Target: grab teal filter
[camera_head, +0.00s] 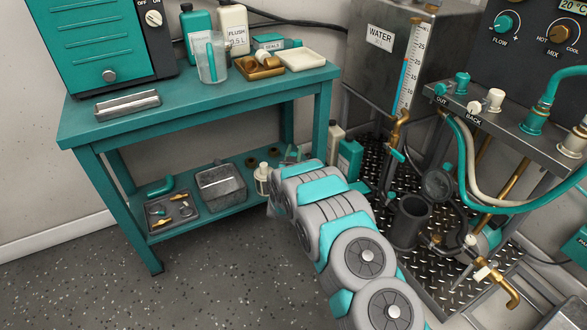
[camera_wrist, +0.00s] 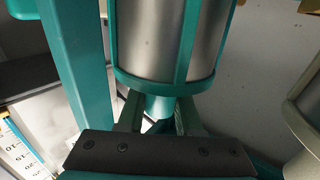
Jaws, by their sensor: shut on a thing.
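The teal filter (camera_wrist: 165,40) fills the upper middle of the wrist view. It is a grey metal cylinder in a teal cage, with a narrow teal stem below. My gripper (camera_wrist: 158,110) is shut on this stem, one finger on each side. The cylinder's upper end is cut off by the picture edge. In the head view my arm reaches to the right end of the teal bench's lower shelf (camera_head: 215,218). The arm hides the gripper there, and I cannot make out the held filter.
A cream filter-like item (camera_head: 263,178) stands on the shelf close to my arm. Left of it are a grey metal box (camera_head: 221,187) and a tray of small parts (camera_head: 172,216). The bench top (camera_head: 200,95) is above. Bottles (camera_head: 349,158) and pipework stand to the right.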

